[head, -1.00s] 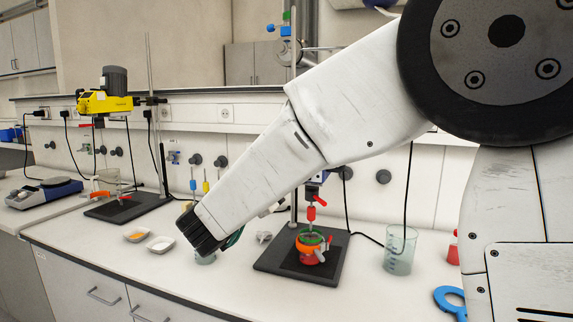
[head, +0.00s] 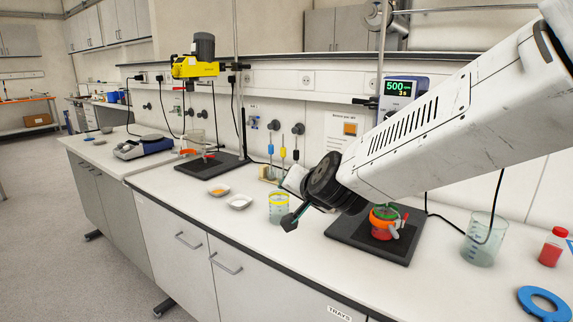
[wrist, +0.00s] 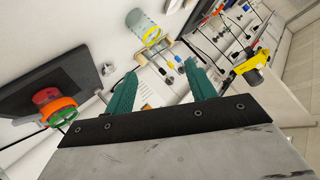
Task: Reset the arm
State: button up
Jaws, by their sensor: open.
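My gripper (wrist: 162,92) is open in the wrist view, with its two green fingers apart and nothing between them. The yellow-ringed beaker also shows in the wrist view (wrist: 152,37), beyond the fingers. On the plate stands a red vessel with a green and orange rim (head: 383,226); my arm passes above it.
Two small white dishes, one with orange contents (head: 218,190) and one pale (head: 239,202), lie left of the beaker. A larger beaker (head: 482,240), a red bottle (head: 553,246) and a blue ring (head: 543,303) stand at the right. A yellow overhead stirrer (head: 198,67) is behind left.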

jog(key=s+d+n+g+h, duration=0.1)
jog(key=s+d+g, duration=0.2)
jog(key=s+d, duration=0.5)
jog(key=s+d+f+n+g+h, duration=0.1)
jog(key=s+d+g, duration=0.3)
jog(key=s+d, duration=0.4)
jog(key=s+d+f+n+g+h, duration=0.1)
jog(key=s+d, duration=0.7)
jog(key=s, duration=0.9)
jog(key=shift+s+f+n+g+h, duration=0.3)
jog(key=shift+n+g+h, duration=0.2)
jog(key=shift+g, duration=0.7)
